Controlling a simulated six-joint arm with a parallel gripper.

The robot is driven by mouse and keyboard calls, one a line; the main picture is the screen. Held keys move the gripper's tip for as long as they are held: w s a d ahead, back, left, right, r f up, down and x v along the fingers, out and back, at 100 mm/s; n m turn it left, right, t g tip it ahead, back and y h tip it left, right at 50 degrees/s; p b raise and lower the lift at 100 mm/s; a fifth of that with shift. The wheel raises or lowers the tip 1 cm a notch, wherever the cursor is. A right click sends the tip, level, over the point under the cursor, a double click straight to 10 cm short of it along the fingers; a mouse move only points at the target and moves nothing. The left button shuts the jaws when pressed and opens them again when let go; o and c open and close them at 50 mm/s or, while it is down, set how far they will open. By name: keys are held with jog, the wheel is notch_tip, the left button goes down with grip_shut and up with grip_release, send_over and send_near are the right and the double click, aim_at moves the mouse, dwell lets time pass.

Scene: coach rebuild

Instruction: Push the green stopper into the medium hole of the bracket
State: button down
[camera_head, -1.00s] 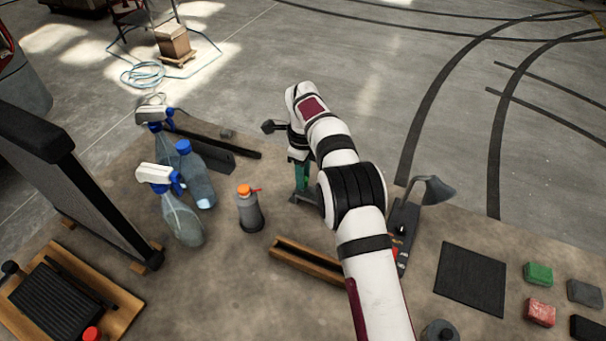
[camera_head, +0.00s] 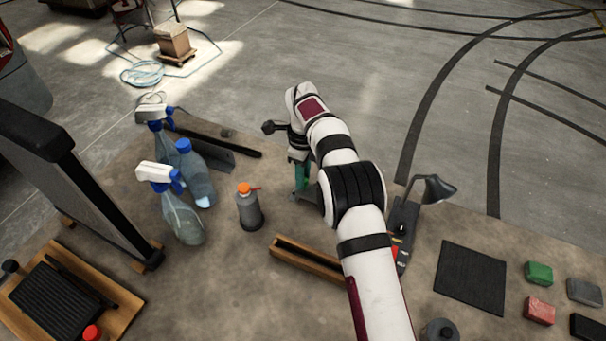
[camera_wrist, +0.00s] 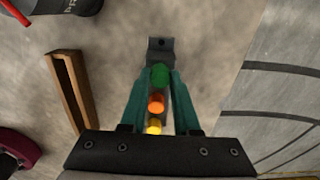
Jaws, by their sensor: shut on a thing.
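In the wrist view, the green stopper (camera_wrist: 160,75) is between the tips of my gripper (camera_wrist: 160,81), which is shut on it. It is over the dark bracket (camera_wrist: 160,49), whose far end shows one small open hole. An orange stopper (camera_wrist: 156,103) and a yellow stopper (camera_wrist: 153,127) lie in line with it, between the teal fingers. The green stopper's lower end and the hole beneath it are hidden, so its depth cannot be told. In the head view, my gripper (camera_head: 300,176) points down at the table, partly behind my arm.
A wooden grooved block (camera_head: 307,262) lies in front of the gripper. A grey bottle with an orange cap (camera_head: 249,210) and spray bottles (camera_head: 182,218) stand left. A small lamp (camera_head: 436,190) stands right. The table's far edge is close behind the bracket.

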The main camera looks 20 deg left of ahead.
jog(key=shift+f, duration=0.45)
dwell(0.3)
jog(key=shift+c, duration=0.4)
grip_release()
jog(key=shift+r, duration=0.1)
